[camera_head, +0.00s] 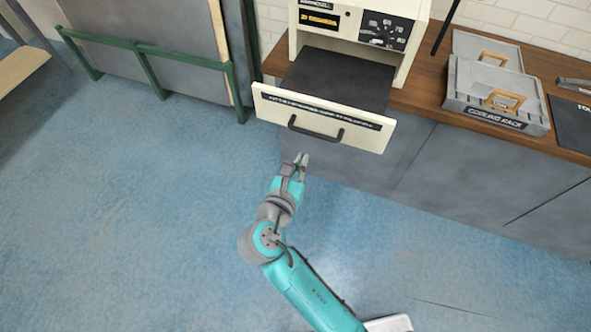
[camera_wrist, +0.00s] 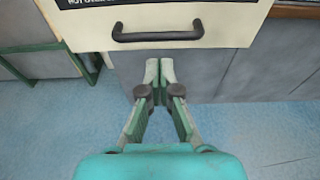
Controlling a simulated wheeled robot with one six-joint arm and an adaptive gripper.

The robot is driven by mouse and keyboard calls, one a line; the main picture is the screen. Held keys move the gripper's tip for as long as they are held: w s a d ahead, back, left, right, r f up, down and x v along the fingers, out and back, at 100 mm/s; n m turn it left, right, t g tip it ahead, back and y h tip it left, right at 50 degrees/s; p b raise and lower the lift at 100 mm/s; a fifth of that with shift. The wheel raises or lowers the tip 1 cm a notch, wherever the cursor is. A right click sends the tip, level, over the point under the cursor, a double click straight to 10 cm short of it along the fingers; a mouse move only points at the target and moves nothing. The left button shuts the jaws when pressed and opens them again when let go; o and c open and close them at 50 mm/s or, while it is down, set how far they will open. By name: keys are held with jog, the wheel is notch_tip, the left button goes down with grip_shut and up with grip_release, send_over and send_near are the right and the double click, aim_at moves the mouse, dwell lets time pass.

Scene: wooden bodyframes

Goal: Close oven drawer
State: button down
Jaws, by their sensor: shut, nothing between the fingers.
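The cream oven (camera_head: 357,22) stands on the wooden counter. Its drawer (camera_head: 272,105) is pulled out towards me and shows a dark flat inside (camera_head: 340,78). The drawer front carries a dark label strip and a dark bar handle (camera_head: 315,131). In the wrist view the handle (camera_wrist: 158,33) crosses the cream drawer front (camera_wrist: 225,22) at the top of the picture. My gripper (camera_head: 301,160) is shut and empty, in front of the drawer and just below the handle in the picture. Its fingertips also show in the wrist view (camera_wrist: 159,66), apart from the handle.
A grey cooling rack box (camera_head: 493,97) with tan handles sits on the counter (camera_head: 425,90) to the right. Grey cabinets (camera_head: 450,165) stand below. A green-framed panel rack (camera_head: 150,60) stands at the left. The blue floor (camera_head: 120,200) is clear.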

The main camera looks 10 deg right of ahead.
aim_at(314, 136)
jog(key=x, duration=0.8)
jog(key=shift+w+d, duration=0.1)
jog(key=shift+w, duration=0.05)
jog(key=r+x, duration=0.2)
jog(key=x, duration=0.7)
jog(key=r+x, duration=0.2)
jog(key=x, duration=0.7)
jog(key=w+r+x, duration=0.1)
jog(key=r+x, duration=0.1)
jog(key=x, duration=0.7)
jog(key=shift+w+d, duration=0.35)
jog(key=shift+d, duration=0.3)
jog(key=shift+w+d, duration=0.25)
jog(key=shift+w, duration=0.1)
jog(key=shift+w+r, duration=0.1)
jog(key=shift+r, duration=0.1)
